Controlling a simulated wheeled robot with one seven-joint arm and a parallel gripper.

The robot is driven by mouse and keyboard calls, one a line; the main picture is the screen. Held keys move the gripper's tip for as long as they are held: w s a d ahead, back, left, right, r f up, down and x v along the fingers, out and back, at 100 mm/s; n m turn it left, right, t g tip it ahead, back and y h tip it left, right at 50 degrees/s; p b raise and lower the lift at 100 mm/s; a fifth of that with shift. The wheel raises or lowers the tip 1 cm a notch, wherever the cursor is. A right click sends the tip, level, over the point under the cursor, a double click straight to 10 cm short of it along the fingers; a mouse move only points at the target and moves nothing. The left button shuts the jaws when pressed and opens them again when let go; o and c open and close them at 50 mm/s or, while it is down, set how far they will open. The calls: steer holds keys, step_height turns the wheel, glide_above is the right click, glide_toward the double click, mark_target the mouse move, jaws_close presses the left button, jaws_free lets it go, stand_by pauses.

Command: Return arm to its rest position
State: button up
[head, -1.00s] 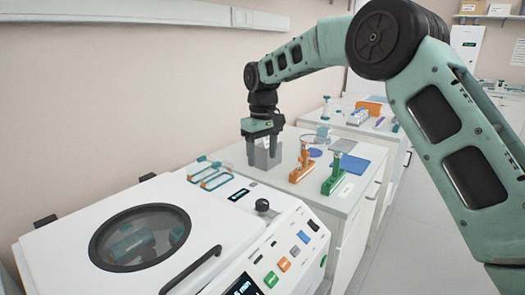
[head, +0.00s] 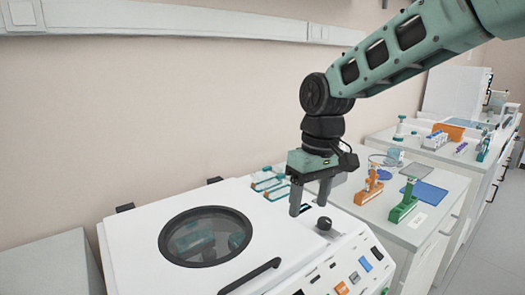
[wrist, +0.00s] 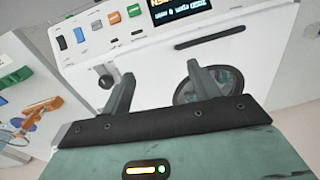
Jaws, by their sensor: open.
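My gripper (head: 310,198) hangs below my teal arm in the head view, fingers pointing down over the back right part of the white machine. Its two grey fingers are apart, with nothing between them. In the wrist view the two fingers (wrist: 158,88) also stand apart and empty. Past them lies the white machine (wrist: 140,70) with its round dark window.
The white machine (head: 130,235) has a round window, a black handle, a black knob (head: 324,224) and coloured buttons. Teal racks (head: 268,180) lie behind it. An orange stand (head: 370,188) and a green stand (head: 404,203) are on the bench to the right.

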steer(key=s+d+f, duration=0.1)
steer(key=s+f, duration=0.2)
steer(key=s, duration=0.9)
steer(key=s+d+f+n, duration=0.1)
steer(key=s+d+f, duration=0.1)
steer(key=s, duration=1.1)
steer(key=shift+s+d+f, duration=0.2)
steer(key=shift+s+f, duration=0.05)
steer(key=shift+f, duration=0.3)
steer(key=shift+c, duration=0.3)
